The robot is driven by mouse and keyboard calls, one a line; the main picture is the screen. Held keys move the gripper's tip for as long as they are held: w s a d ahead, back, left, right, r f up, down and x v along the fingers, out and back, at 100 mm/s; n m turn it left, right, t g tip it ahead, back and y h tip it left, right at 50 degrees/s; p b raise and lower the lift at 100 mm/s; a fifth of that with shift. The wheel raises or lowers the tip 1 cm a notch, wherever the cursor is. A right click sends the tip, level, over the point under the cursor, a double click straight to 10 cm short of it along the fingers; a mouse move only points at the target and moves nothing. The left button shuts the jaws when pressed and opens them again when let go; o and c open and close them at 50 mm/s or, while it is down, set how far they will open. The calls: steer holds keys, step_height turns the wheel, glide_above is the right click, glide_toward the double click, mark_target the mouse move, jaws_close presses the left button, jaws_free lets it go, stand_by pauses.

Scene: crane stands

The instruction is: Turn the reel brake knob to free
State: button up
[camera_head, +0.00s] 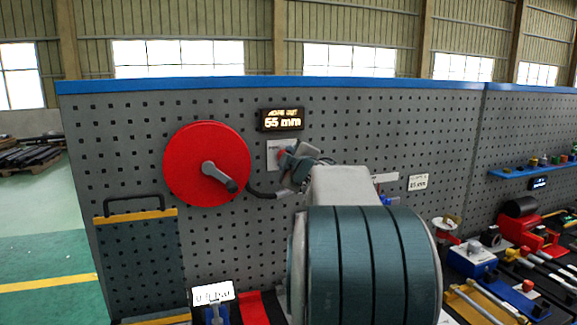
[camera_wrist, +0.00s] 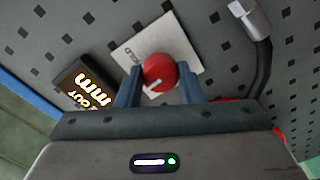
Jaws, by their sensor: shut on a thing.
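The reel brake knob is a small round red knob (camera_wrist: 159,72) with a pale pointer line, on a white plate (camera_wrist: 160,45) fixed to the pegboard. My gripper (camera_wrist: 160,82) is shut on the knob, one finger on each side of it. In the head view my gripper (camera_head: 292,165) reaches the same plate, and the knob (camera_head: 282,154) is mostly covered by it.
A dark hose (camera_head: 262,193) runs beside the reel. A bench with tools and coloured blocks (camera_head: 500,275) is at right. A small card (camera_head: 213,291) stands low in front.

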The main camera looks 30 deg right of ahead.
steer(key=shift+n+h+b, duration=0.3)
steer(key=shift+n+b, duration=1.25)
steer(key=shift+n, duration=2.05)
steer(key=o, duration=1)
steer(key=shift+s, duration=0.1)
steer(key=v, duration=1.3)
steer(key=shift+s+r, duration=0.2)
steer(key=shift+s, duration=0.1)
